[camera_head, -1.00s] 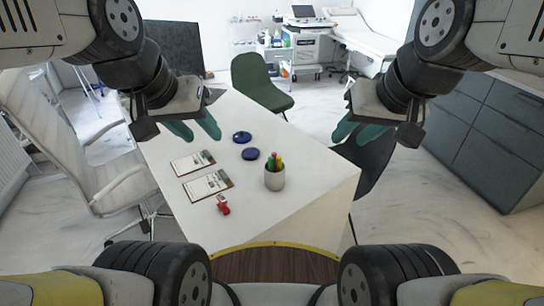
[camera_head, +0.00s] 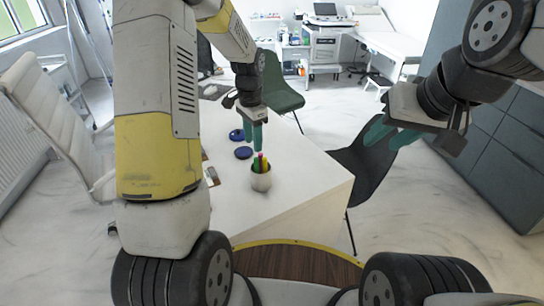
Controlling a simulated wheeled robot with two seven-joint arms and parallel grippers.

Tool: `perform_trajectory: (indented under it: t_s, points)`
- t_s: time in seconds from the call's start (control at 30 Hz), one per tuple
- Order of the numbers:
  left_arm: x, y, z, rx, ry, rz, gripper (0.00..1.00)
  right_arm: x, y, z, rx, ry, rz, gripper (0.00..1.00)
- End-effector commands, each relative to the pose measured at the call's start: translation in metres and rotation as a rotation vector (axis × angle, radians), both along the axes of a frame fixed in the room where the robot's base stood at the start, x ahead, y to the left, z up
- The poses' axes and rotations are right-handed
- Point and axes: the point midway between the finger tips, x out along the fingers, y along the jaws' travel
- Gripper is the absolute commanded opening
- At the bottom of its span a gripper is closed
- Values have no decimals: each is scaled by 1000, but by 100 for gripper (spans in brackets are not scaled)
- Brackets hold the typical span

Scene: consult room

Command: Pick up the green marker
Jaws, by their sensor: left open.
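The green marker (camera_head: 256,166) stands in a small pale cup (camera_head: 261,182) on the white desk (camera_head: 290,183), among other coloured markers (camera_head: 264,162). Only its upper part shows; the cup hides the rest. My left gripper (camera_head: 255,148) is open and points down just above the cup, with its teal fingertips close to the marker tops. I cannot tell whether they touch. My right gripper (camera_head: 388,140) is open and empty, in the air right of the desk.
Two dark blue round objects (camera_head: 243,153) lie on the desk behind the cup. My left arm hides much of the desk's left side. A green chair (camera_head: 277,88) stands behind the desk and a dark chair (camera_head: 366,165) at its right. The desk right of the cup is clear.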

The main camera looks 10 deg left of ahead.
Motion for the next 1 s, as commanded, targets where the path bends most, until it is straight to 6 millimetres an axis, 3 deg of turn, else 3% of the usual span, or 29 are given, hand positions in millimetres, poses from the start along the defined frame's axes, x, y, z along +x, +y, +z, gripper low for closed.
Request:
perform_trajectory:
  t_s: [0.63, 0.97, 1.0]
  points:
    - [1, -3, -80, 4, 15, -18, 43, 0, 0, 0, 0, 0, 0, 36]
    - [2, -3, -87, 5, 12, -17, 43, 0, 0, 0, 0, 0, 0, 36]
    - [2, -3, -87, 5, 12, -17, 35, 0, 0, 0, 0, 0, 0, 36]
